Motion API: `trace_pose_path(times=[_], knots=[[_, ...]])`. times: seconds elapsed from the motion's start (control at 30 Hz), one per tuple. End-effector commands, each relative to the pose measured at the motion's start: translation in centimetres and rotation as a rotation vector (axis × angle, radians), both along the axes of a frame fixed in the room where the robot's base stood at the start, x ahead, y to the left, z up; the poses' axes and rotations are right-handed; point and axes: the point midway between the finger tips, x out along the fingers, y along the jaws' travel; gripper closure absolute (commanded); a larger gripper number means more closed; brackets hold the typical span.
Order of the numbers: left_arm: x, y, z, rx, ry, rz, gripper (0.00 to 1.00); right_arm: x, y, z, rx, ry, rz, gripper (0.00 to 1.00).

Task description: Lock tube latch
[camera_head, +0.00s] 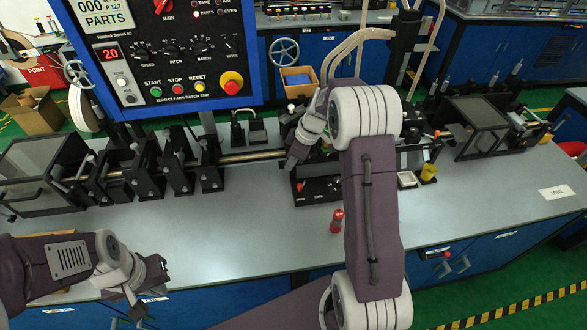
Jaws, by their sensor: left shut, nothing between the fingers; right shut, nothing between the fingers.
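A thin horizontal metal tube (250,156) runs through a row of black upright brackets (178,165) at the back of the grey bench. My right gripper (291,162) is at the right end of the visible tube, pointing down and left, shut and empty. My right arm hides much of the black machine behind it. I cannot make out the latch clearly; whether it is locked cannot be told. My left gripper (141,312) is shut and empty over the front edge of the bench at the lower left, well apart from the tube.
A blue control panel (160,50) stands above the back left of the bench (240,225). A black box with a red switch (318,190) and a small red object (336,221) sit near my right arm. A yellow piece (428,172) stands right of it. The bench front is mostly clear.

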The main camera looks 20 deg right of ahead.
Motion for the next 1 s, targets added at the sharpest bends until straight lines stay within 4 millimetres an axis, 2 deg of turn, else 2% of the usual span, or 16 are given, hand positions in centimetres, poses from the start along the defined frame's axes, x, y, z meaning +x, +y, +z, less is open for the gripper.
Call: trace_pose_path(times=[0.37,0.63,1.0], knots=[[0.0,0.0,1.3,0.0,0.0,0.0,1.0,1.7,2.1,-7.6,0.0,0.005,0.001,1.0],[0.0,0.0,2.3,0.0,0.0,0.0,1.0,-0.6,-0.6,-7.8,0.0,0.001,-0.003,1.0],[0.0,0.0,2.3,0.0,0.0,0.0,1.0,-0.9,-0.9,-8.0,-0.001,0.0,0.0,1.0]])
